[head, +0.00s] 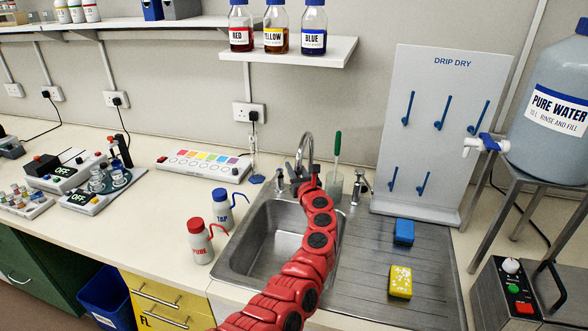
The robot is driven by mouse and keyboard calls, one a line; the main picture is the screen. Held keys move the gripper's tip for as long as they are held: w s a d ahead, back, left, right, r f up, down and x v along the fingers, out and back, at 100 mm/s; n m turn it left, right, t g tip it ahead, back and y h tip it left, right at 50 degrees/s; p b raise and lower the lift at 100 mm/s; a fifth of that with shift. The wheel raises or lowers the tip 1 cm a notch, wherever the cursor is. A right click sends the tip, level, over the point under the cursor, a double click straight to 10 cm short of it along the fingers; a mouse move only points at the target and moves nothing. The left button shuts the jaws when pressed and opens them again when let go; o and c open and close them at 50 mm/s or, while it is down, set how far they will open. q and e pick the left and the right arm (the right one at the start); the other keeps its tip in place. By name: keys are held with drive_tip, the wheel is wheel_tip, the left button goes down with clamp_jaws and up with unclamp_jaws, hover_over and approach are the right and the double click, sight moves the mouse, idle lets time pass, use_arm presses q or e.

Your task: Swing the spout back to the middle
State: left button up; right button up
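The chrome spout (299,152) is a tall swan-neck tap at the back of the steel sink (251,246). Its arch stands behind the end of my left arm, and its lower part is partly hidden. My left arm is red and reaches up across the sink. My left gripper (309,184) is at its far end, close to the spout. The fingers are too small and dark to tell whether they are open, shut or touching the spout. My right gripper is not in view.
A glass with a green-handled brush (337,150) and a tap handle (362,183) stand right of the spout. A PURE bottle (201,246) and a TAP bottle (222,214) stand left of the sink. Blue (403,232) and yellow (400,282) sponges lie on the drainer below the DRIP DRY board (452,85).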

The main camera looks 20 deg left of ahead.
use_arm(q)
drive_tip(key=o, duration=0.4)
drive_tip(key=shift+d, duration=0.1)
drive_tip(key=b+v, duration=0.4)
drive_tip(key=v, duration=1.3)
drive_tip(key=shift+s, duration=0.15)
